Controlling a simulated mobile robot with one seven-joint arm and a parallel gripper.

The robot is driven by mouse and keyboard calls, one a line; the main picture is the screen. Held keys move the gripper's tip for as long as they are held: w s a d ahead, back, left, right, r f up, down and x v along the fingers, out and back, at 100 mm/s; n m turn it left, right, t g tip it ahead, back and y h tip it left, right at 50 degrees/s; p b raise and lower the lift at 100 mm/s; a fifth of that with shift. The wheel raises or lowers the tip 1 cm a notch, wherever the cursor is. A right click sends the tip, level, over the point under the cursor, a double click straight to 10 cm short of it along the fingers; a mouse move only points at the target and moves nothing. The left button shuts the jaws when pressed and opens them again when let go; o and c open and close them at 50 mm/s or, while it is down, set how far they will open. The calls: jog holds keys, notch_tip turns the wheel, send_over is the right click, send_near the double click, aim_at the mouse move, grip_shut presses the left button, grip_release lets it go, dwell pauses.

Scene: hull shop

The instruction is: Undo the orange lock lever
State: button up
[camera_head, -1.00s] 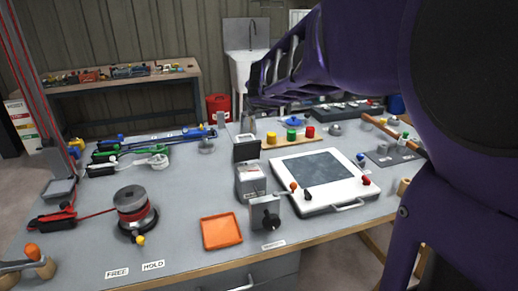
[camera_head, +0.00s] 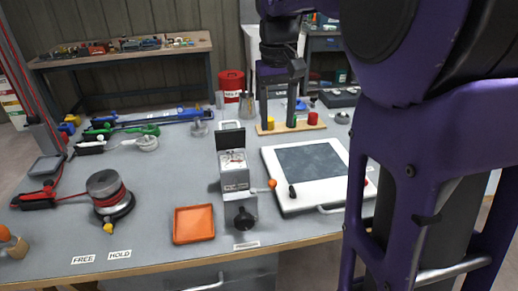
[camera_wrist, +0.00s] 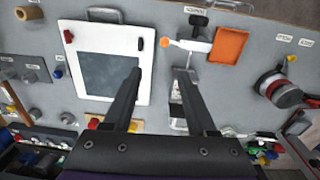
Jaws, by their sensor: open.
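An orange ball knob (camera_head: 272,184) sits on a short lever at the right side of a small grey upright device (camera_head: 240,209) with a black knob, near the table's front. The orange knob also shows in the wrist view (camera_wrist: 165,43), beyond my fingertips and apart from them.
A white framed screen (camera_head: 309,164) lies right of the device. An open-lidded grey box (camera_head: 235,181) stands just behind it. An orange tray (camera_head: 194,224) and a spool with red cord (camera_head: 110,192) are to the left. A wooden board with pegs (camera_head: 300,128) lies behind.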

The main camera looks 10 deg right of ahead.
aim_at(273, 181)
jog(key=f+b, duration=0.1)
jog(key=f, duration=0.7)
jog(key=f+b, duration=0.2)
jog(key=f, duration=0.7)
jog(key=shift+s+a+f+b, duration=0.1)
jog(key=shift+s+a+b, duration=0.1)
jog(key=shift+b, duration=0.1)
grip_shut()
jog(key=shift+w, duration=0.1)
